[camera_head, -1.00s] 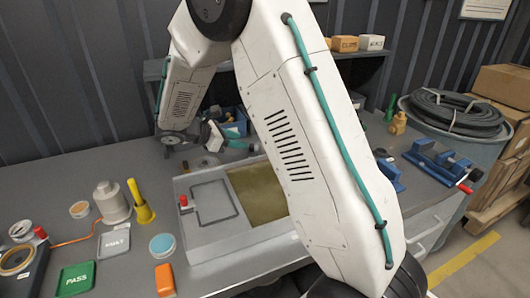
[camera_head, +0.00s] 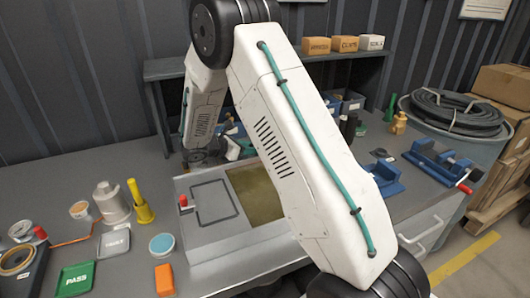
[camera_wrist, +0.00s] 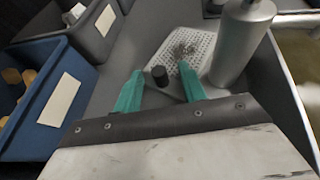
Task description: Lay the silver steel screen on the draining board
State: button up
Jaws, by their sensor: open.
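My gripper (camera_wrist: 160,76) shows two teal fingers in the wrist view, apart and with nothing clamped between them. A short black cylinder (camera_wrist: 160,76) shows between the fingertips; I cannot tell its depth. Beyond it lies a pale perforated board (camera_wrist: 200,50) with a small grey mesh-like clump (camera_wrist: 184,49) on it. A silver cylinder (camera_wrist: 243,45) stands at the board's right side. I cannot tell for sure which of these is the steel screen. In the head view my arm hides most of this area and the fingertips.
A blue bin (camera_wrist: 50,95) with a blank label is at left in the wrist view. The bench has a basin with murky liquid (camera_head: 254,194). A yellow funnel-like piece (camera_head: 141,205), a green PASS tray (camera_head: 75,279) and a blue vise (camera_head: 440,160) stand around it.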

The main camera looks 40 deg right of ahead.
jog(key=shift+d, duration=0.15)
grip_shut()
notch_tip(320, 180, up, 18)
jog(key=a, duration=1.8)
jog(key=shift+w, duration=0.2)
jog(key=shift+s, duration=0.1)
